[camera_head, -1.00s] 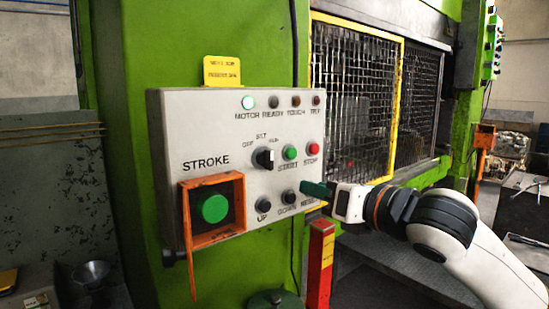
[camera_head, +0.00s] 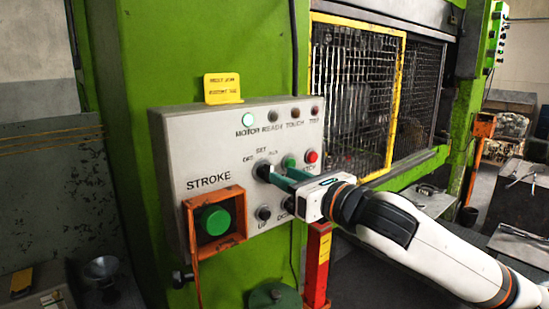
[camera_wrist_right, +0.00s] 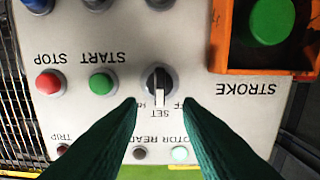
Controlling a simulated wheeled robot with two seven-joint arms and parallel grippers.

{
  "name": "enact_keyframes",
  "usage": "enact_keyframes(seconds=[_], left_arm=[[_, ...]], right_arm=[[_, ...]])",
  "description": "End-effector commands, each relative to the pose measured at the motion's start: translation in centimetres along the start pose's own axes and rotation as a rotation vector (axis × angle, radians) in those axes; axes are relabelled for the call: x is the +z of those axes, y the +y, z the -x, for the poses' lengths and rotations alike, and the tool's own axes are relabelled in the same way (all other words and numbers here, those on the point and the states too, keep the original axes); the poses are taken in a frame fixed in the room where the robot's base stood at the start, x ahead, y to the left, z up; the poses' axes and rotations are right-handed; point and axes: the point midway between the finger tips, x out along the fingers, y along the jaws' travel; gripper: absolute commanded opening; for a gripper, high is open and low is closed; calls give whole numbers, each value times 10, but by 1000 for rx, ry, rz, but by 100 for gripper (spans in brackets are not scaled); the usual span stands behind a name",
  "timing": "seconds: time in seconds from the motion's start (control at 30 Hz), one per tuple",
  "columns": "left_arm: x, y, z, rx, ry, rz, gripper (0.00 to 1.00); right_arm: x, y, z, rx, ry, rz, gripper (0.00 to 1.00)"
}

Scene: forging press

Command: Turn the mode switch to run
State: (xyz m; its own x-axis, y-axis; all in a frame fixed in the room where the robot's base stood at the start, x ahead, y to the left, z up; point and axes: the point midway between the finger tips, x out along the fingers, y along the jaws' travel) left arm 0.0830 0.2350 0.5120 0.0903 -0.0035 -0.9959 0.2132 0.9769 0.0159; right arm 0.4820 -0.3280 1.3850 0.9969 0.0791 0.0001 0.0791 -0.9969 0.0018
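The mode switch (camera_head: 261,169) is a black rotary knob on the grey control panel (camera_head: 180,143), with OFF, SET and RUN labels around it. In the right wrist view, the knob (camera_wrist_right: 158,79) appears upside down and its white pointer is at SET. My right gripper (camera_head: 277,169) is in front of the panel at the knob. In the wrist view my right gripper (camera_wrist_right: 161,103) has its two green fingers spread apart, one on each side of the pointer, with a gap to the knob. It is empty. My left gripper is not in view.
The green START button (camera_wrist_right: 102,84) and red STOP button (camera_wrist_right: 48,82) sit beside the switch. The green STROKE button (camera_head: 213,220) sits inside an orange guard (camera_head: 187,238). The mesh gate (camera_head: 350,95) stands to the right of the panel.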

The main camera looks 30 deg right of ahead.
Motion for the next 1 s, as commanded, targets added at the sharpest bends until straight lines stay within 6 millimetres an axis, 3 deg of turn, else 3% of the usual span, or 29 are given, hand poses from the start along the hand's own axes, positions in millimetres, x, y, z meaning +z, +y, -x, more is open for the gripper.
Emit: enact_keyframes(seconds=[0.1, 0.4, 0.77, 0.93, 1.0], left_arm=[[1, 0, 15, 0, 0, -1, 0], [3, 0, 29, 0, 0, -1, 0], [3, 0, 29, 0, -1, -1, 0], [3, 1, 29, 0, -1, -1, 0], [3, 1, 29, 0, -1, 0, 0]], right_arm=[[-5, 1, -15, 1, 2, -8, 32], [-2, 1, -42, 1, 1, -6, 32], [0, 0, -45, 1, 0, -1, 32], [0, 0, -45, 1, 0, -2, 5], [0, 0, -45, 1, 0, -2, 5]])
